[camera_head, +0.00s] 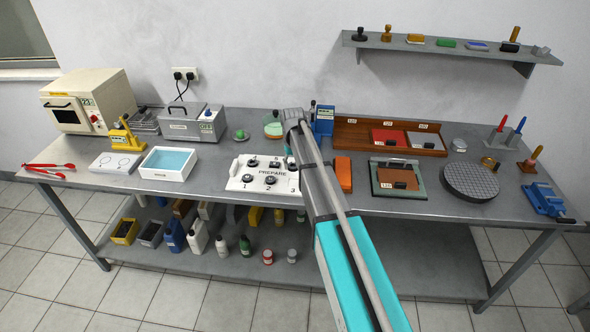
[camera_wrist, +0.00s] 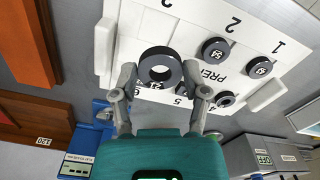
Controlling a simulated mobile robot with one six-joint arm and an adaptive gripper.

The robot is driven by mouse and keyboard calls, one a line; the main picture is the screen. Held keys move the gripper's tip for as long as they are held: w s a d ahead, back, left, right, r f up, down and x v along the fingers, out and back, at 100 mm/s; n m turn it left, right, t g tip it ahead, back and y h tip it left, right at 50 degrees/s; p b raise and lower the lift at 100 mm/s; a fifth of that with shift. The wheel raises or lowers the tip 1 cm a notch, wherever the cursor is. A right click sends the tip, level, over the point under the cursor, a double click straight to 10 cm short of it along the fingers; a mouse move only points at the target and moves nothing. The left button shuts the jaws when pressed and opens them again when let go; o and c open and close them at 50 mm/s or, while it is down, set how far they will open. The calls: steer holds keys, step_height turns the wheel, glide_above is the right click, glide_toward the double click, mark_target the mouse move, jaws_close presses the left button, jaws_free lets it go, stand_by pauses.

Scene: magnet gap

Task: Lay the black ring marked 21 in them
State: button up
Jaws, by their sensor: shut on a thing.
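My gripper (camera_wrist: 161,78) is shut on a black ring (camera_wrist: 160,57), held level between the two fingertips in the wrist view. The held ring looks larger than the others and appears to be above the board; no number on it is readable. The white board (camera_wrist: 138,27) is marked PREPARE and has numbered places; it also shows in the head view (camera_head: 240,186). Other dark rings lie on it, near number 2 (camera_wrist: 216,50), near number 1 (camera_wrist: 260,67) and near number 4 (camera_wrist: 225,99). Part of the board lies hidden behind the held ring. In the head view my arm hides my fingers.
A blue-water tray (camera_head: 145,171) stands left of the board. An orange block (camera_head: 343,174) and a green-edged plate (camera_head: 383,189) lie right of it. Behind stand a grey lidded box (camera_head: 185,127), a blue device (camera_head: 324,118) and a brown tray (camera_head: 352,136).

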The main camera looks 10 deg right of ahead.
mark_target(295, 184)
steer(key=shift+d+f+b, duration=0.2)
steer(key=shift+f+b, duration=0.3)
steer(key=shift+f, duration=0.3)
steer(key=shift+s, duration=0.15)
steer(key=shift+f+b, duration=2.7)
steer(key=shift+f, duration=0.05)
steer(key=shift+f, duration=0.25)
steer(key=o, duration=1.1)
steer(key=shift+o, duration=0.2)
steer(key=shift+c, duration=0.3)
steer(key=c, duration=0.5)
steer(key=shift+o, duration=0.2)
